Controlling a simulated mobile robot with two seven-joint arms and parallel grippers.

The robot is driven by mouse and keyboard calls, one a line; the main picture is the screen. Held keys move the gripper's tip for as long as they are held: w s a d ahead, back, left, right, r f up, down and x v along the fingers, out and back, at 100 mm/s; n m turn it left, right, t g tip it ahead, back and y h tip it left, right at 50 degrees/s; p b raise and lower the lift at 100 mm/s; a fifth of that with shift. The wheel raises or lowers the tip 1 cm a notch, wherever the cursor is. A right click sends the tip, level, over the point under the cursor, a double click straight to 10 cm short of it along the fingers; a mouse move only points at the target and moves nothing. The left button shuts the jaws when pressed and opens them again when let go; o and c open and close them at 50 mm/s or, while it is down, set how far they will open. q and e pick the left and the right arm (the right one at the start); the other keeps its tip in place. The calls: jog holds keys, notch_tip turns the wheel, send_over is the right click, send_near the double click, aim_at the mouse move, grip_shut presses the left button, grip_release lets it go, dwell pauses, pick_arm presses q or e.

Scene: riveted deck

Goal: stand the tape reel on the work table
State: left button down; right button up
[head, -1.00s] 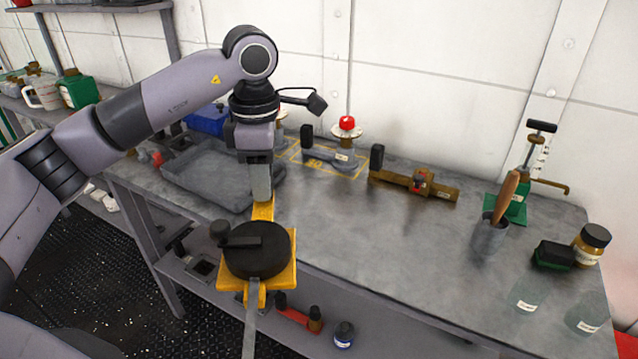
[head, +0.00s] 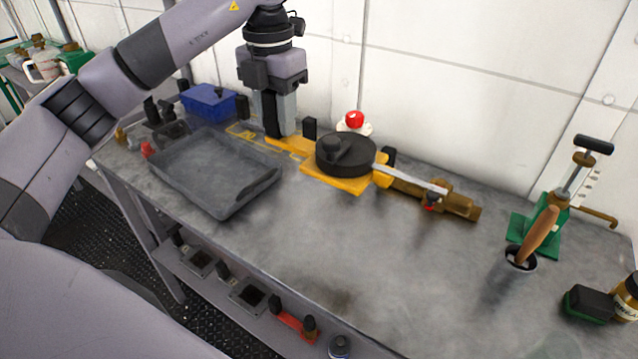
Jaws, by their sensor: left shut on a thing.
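The tape reel (head: 345,154) has a black disc on a yellow frame, with a pale strip of tape trailing to the right. It is over the back of the grey work table (head: 300,231). My left gripper (head: 282,132) points down from above and is shut on the yellow handle (head: 290,146) at the reel's left end. The reel lies roughly flat, disc upward. I cannot tell whether its underside touches the table. My right gripper is not in view.
A grey tray (head: 210,180) is left of the reel, with a blue bin (head: 210,102) behind it. A red-topped item (head: 354,122) stands behind the reel. A brown tool (head: 455,204) lies under the tape's end. The table's front middle is clear.

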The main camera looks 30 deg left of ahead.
pick_arm(q)
notch_tip(320, 180, down, 20)
jog(key=b, duration=0.2)
jog(key=shift+s+r+b, duration=0.1)
jog(key=shift+r+b, duration=0.1)
jog(key=shift+b, duration=0.1)
jog(key=shift+f, duration=0.2)
jog(key=c, duration=0.7)
grip_release()
